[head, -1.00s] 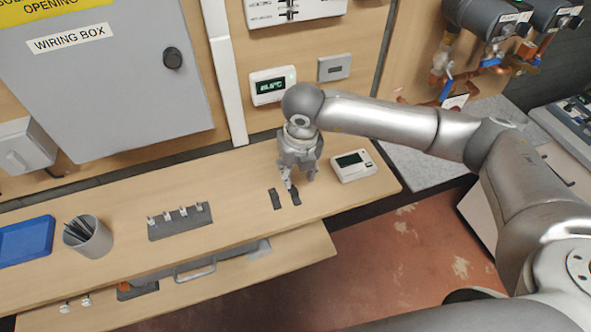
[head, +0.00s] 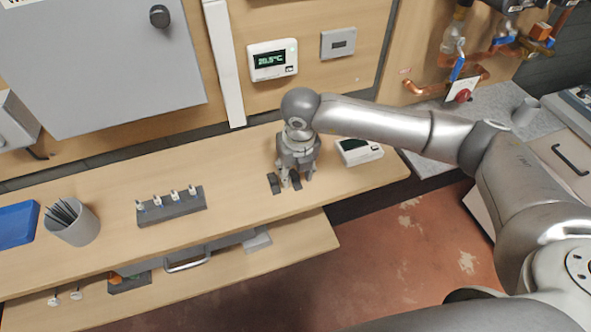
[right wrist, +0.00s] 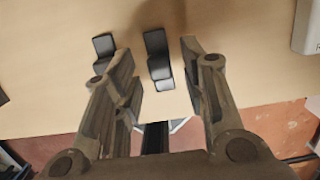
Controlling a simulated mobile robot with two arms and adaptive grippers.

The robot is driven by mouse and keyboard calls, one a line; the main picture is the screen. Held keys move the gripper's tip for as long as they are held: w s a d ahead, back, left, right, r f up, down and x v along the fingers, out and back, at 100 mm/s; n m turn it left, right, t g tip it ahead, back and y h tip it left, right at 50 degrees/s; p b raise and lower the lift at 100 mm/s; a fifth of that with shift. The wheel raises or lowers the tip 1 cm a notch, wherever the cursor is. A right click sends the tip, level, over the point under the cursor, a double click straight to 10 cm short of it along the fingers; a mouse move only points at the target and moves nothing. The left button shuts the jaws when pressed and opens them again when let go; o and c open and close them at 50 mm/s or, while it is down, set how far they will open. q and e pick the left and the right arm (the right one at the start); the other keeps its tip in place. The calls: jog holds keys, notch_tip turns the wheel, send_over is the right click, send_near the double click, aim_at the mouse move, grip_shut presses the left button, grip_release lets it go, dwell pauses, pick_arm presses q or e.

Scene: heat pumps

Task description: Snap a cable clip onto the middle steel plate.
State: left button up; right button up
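Two small black pieces, which look like cable clips, lie side by side on the wooden bench: a left one (head: 274,184) and a right one (head: 296,183). Both show in the right wrist view, the left one (right wrist: 104,46) and the right one (right wrist: 156,50). My right gripper (head: 297,181) points down over them, open and empty. Its fingers stand on either side of the right clip, and the left clip lies by the left finger. I cannot tell its exact height. A grey metal plate (head: 257,242) lies below the bench front; I cannot tell the middle plate. My left gripper is not in view.
A white display unit (head: 358,151) stands close right of my gripper. A dark rack (head: 185,207) with several white-tipped pieces, a grey cup (head: 75,230) and a blue tray (head: 17,225) stand to the left.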

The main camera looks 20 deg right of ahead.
aim_at(295, 176)
grip_shut()
jog(key=shift+r+p, duration=1.55)
jog(key=shift+r, duration=1.5)
